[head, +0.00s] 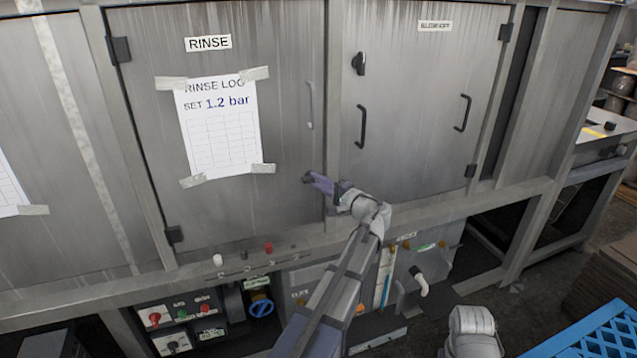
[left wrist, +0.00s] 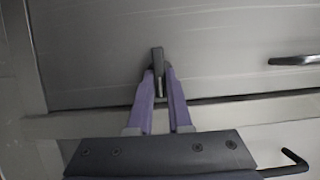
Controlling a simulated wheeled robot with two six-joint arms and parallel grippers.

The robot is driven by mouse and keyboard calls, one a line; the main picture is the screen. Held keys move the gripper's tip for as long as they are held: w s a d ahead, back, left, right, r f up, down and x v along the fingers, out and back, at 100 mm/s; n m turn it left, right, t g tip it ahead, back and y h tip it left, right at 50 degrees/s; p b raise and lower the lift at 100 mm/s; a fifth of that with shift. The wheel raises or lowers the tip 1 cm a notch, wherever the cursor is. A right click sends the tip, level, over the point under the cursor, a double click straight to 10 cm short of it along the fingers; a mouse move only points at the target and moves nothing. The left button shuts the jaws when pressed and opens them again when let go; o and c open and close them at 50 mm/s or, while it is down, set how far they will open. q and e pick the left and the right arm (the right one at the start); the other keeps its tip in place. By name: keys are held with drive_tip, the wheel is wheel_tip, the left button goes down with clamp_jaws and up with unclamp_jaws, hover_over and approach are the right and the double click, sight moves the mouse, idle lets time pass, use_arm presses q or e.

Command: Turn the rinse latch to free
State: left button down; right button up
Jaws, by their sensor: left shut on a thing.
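The RINSE door (head: 285,50) is a closed grey metal door with a grey vertical handle (head: 310,105). The rinse latch (head: 307,179) is a small dark piece low at the door's right edge, mostly covered by my gripper. My left gripper (head: 318,182) is there with its purple fingers shut on the latch. In the left wrist view the latch (left wrist: 157,58) sticks out between the fingertips (left wrist: 159,78); it lies across the direction of the door's edge seam. Its pivot is hidden. The door handle (left wrist: 293,60) shows at the right of that view. My right gripper is out of view.
The neighbouring door (head: 420,150) on the right has a dark latch (head: 359,63) and black handles (head: 361,126). A taped rinse log sheet (head: 218,130) hangs on the RINSE door. Below are a ledge, control panels (head: 178,325) and a blue valve wheel (head: 261,307). A blue crate (head: 590,335) stands at lower right.

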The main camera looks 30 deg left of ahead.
use_arm(q)
drive_tip(key=shift+a, duration=0.1)
drive_tip(key=c, duration=0.8)
unclamp_jaws()
drive_tip(key=shift+c, duration=0.2)
drive_tip(key=v, duration=0.8)
